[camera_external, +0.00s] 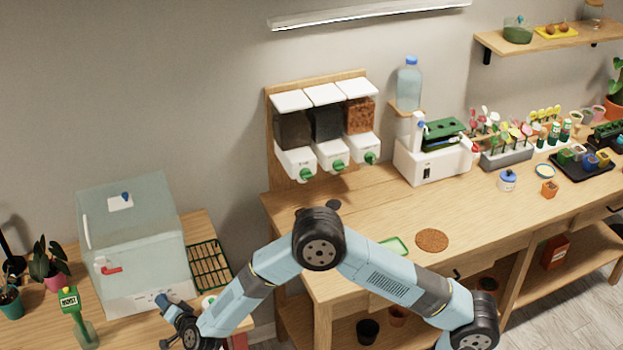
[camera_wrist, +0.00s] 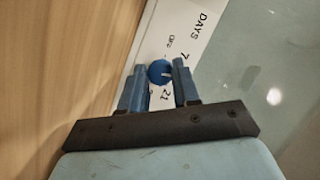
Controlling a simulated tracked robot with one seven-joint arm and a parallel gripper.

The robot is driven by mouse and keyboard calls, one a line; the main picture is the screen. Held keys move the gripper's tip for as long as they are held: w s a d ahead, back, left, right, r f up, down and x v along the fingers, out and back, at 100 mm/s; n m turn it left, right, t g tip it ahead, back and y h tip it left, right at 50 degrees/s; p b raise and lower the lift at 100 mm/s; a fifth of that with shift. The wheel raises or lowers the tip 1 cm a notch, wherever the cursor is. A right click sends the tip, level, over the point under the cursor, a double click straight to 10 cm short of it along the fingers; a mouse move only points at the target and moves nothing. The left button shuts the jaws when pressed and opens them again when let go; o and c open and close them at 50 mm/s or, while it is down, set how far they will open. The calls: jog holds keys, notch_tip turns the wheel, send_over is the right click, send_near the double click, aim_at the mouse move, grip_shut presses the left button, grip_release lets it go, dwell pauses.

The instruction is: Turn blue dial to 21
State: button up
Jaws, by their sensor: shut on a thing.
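The blue dial (camera_wrist: 159,72) sits on a white panel (camera_wrist: 187,42) printed with DAYS, OFF, 7 and 21. My gripper (camera_wrist: 158,82) has one blue finger on each side of the dial and is shut on it. A pale mark shows on the dial; I cannot tell exactly which number it points to. The 21 is printed close to the dial, between the fingers. In the external view the panel is on the lower front of a clear-walled cabinet (camera_external: 137,235), and my gripper (camera_external: 166,312) is at that front. The dial is too small to make out there.
A dark wire rack (camera_external: 208,265) lies right of the cabinet. A green-topped BOOST bottle (camera_external: 70,300) and potted plants (camera_external: 52,268) stand to its left. The main workbench (camera_external: 330,215) is to the right.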

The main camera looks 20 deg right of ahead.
jog(key=shift+d+f+m+t+y, duration=0.1)
jog(key=shift+f+m+t+y, duration=0.15)
jog(key=shift+m, duration=0.4)
jog(key=shift+d+f+m+t+y, duration=0.15)
jog(key=shift+m+y, duration=0.2)
jog(key=shift+m, duration=0.3)
grip_shut()
grip_release()
jog(key=o, duration=1)
jog(key=shift+a+r, duration=0.1)
jog(key=shift+r, duration=0.05)
jog(key=shift+o, duration=0.2)
jog(key=shift+s, duration=0.15)
jog(key=v, duration=1.3)
jog(key=shift+s, duration=0.25)
